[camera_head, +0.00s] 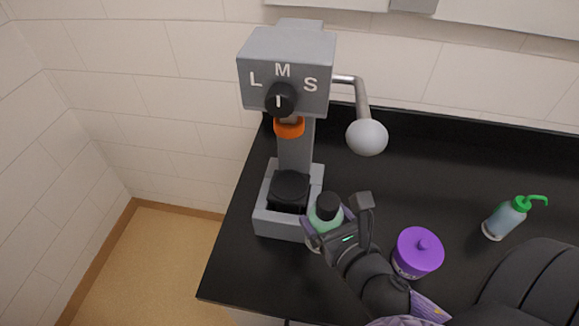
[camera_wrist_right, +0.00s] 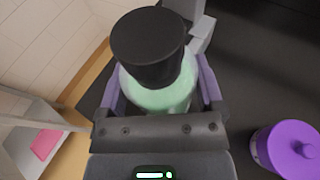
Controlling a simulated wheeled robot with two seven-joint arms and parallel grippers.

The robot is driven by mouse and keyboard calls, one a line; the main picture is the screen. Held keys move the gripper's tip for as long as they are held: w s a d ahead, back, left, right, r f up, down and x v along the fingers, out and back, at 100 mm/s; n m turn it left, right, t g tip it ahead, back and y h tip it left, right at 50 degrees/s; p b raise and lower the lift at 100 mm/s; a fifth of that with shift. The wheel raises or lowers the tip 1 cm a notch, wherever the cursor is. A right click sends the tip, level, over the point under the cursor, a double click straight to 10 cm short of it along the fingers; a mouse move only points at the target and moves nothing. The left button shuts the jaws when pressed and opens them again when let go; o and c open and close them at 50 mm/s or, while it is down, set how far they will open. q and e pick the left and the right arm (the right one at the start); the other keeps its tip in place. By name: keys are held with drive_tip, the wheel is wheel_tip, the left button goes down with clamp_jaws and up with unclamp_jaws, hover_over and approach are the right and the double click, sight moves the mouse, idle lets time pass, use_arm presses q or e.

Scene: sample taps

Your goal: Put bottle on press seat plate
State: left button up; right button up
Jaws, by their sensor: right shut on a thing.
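A pale green bottle with a black cap (camera_head: 328,207) is held by my right gripper (camera_head: 338,215), whose fingers sit on both sides of its body. The bottle also shows in the right wrist view (camera_wrist_right: 155,60), between the two purple-grey fingers (camera_wrist_right: 160,95). The grey press (camera_head: 290,70), marked L, M, S, stands to the left and behind the bottle. My left gripper is not in view.
A purple lidded jar (camera_head: 418,252) stands right of my right gripper. A squeeze bottle with a green nozzle (camera_head: 508,216) stands farther right. The press's lever ball (camera_head: 367,137) hangs at its right side. The black counter (camera_head: 420,150) is clear behind the jar.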

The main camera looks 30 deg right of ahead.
drive_tip(key=r+x, duration=0.1)
drive_tip(key=x, duration=0.4)
drive_tip(key=r+x, duration=0.1)
drive_tip(key=x, duration=0.4)
drive_tip(key=w+r+x, duration=0.1)
drive_tip(key=x, duration=0.4)
drive_tip(key=shift+w+f, duration=0.1)
drive_tip(key=shift+w, duration=0.25)
drive_tip(key=shift+s, duration=0.15)
drive_tip(key=shift+f, duration=0.1)
drive_tip(key=o, duration=1.2)
drive_tip(key=shift+o, duration=0.2)
